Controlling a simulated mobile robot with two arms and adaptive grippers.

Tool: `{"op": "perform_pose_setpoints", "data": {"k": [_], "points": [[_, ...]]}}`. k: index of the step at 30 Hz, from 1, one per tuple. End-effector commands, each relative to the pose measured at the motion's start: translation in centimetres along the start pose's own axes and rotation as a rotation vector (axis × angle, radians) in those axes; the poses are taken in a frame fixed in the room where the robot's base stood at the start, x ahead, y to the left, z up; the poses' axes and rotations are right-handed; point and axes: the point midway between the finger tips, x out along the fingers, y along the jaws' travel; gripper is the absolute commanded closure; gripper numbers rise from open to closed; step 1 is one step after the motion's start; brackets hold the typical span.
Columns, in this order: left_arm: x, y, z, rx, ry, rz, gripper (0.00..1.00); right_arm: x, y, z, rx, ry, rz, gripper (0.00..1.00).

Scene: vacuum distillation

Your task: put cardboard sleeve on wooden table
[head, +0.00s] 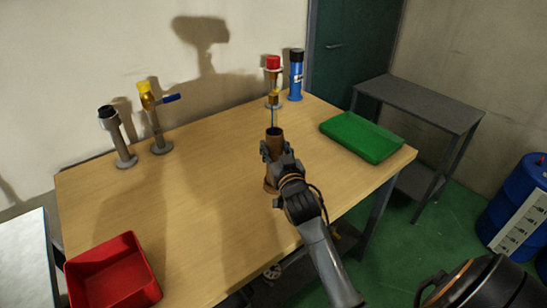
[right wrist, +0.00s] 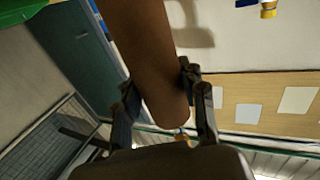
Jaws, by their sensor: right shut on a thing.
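The cardboard sleeve (head: 275,134) is a plain brown upright tube over the wooden table (head: 215,160), right of the table's middle. My right gripper (head: 279,153) is shut around it and hides part of its side. Its lower end (head: 270,185) shows below the fingers; I cannot tell whether it touches the tabletop. In the right wrist view the sleeve (right wrist: 150,60) lies between the two dark fingers of the right gripper (right wrist: 160,95). My left gripper is not in view.
A red bin (head: 112,272) sits at the table's front left, a green tray (head: 361,136) at the right. Tap-like fittings (head: 120,140) (head: 155,115), a red-topped fitting (head: 273,75) and a blue cylinder (head: 296,75) stand along the back. The table's middle is clear.

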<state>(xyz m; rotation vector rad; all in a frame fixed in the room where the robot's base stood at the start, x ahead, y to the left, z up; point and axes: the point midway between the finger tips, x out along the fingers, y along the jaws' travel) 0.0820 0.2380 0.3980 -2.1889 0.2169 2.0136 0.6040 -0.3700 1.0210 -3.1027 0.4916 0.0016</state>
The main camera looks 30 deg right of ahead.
Motion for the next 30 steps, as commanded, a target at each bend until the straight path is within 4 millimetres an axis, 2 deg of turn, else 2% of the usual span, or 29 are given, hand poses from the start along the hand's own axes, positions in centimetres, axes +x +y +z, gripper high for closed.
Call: {"op": "perform_pose_setpoints", "data": {"k": [8,14,26,27,29,30], "points": [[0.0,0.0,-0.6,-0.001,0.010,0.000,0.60,1.7,0.3,2.0,0.000,0.002,0.000,1.00],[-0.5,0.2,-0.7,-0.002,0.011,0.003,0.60,1.6,0.3,4.5,0.002,0.001,0.000,1.00],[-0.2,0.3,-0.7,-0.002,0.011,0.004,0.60,1.5,0.2,5.2,0.001,0.003,-0.001,1.00],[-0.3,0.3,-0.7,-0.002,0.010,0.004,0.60,1.5,0.2,5.2,0.001,0.001,-0.001,0.51],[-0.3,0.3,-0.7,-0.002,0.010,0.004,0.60,1.5,0.2,5.2,0.001,0.001,-0.001,0.39],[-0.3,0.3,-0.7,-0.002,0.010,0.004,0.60,1.5,0.2,5.2,0.001,0.001,-0.001,0.36]]}}
